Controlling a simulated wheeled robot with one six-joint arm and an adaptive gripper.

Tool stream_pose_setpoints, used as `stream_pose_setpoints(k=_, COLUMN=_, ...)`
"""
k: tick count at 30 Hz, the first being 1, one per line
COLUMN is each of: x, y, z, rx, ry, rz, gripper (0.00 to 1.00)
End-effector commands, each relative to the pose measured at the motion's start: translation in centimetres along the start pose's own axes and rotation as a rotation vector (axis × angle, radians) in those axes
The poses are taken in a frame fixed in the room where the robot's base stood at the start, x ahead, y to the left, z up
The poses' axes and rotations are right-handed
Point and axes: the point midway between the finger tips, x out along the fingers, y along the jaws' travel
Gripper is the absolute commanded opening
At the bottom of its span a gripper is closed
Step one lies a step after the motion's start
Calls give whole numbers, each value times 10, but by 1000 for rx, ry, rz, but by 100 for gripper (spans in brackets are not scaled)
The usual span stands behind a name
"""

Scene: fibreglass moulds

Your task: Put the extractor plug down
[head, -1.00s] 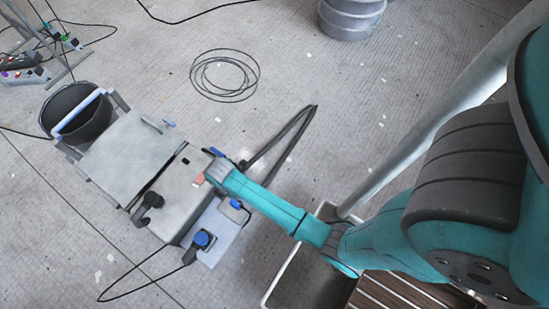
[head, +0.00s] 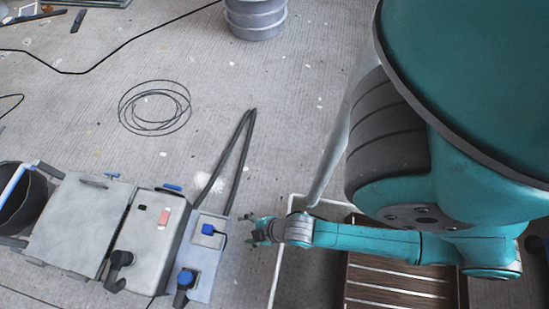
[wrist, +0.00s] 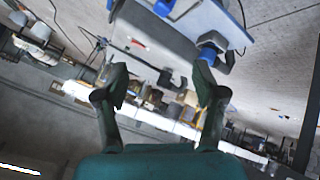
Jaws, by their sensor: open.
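My gripper (head: 260,231) is open and empty, just right of a pale blue-grey socket panel. In the wrist view its two fingers (wrist: 160,88) are spread with nothing between them. A larger blue and dark plug (head: 186,279) sits lower on the panel. A blue fitting with a dark body also shows beyond the right finger in the wrist view (wrist: 208,52). I cannot tell which one is the extractor plug.
The panel (head: 205,262) adjoins a grey machine (head: 150,238) with a red patch. A dark bucket (head: 22,205) stands at the left. A white-rimmed tray (head: 276,275) and slatted wood (head: 395,285) lie by my arm.

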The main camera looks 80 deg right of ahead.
Motion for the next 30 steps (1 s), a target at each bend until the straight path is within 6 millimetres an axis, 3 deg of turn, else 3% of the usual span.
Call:
stream_pose_setpoints(k=1, x=-22, y=1, z=-1, rx=52, ry=32, rz=23, gripper=70)
stream_pose_setpoints(k=9, x=-136, y=28, z=-37, rx=364, ry=272, rz=134, gripper=70)
stream_pose_setpoints(k=15, x=-207, y=51, z=-68, rx=545, ry=434, rz=166, gripper=70)
stream_pose_setpoints(k=21, x=-237, y=62, z=-83, rx=622, ry=509, rz=171, gripper=70)
stream_pose_setpoints(k=30, x=-239, y=63, z=-85, rx=629, ry=516, rz=171, gripper=70)
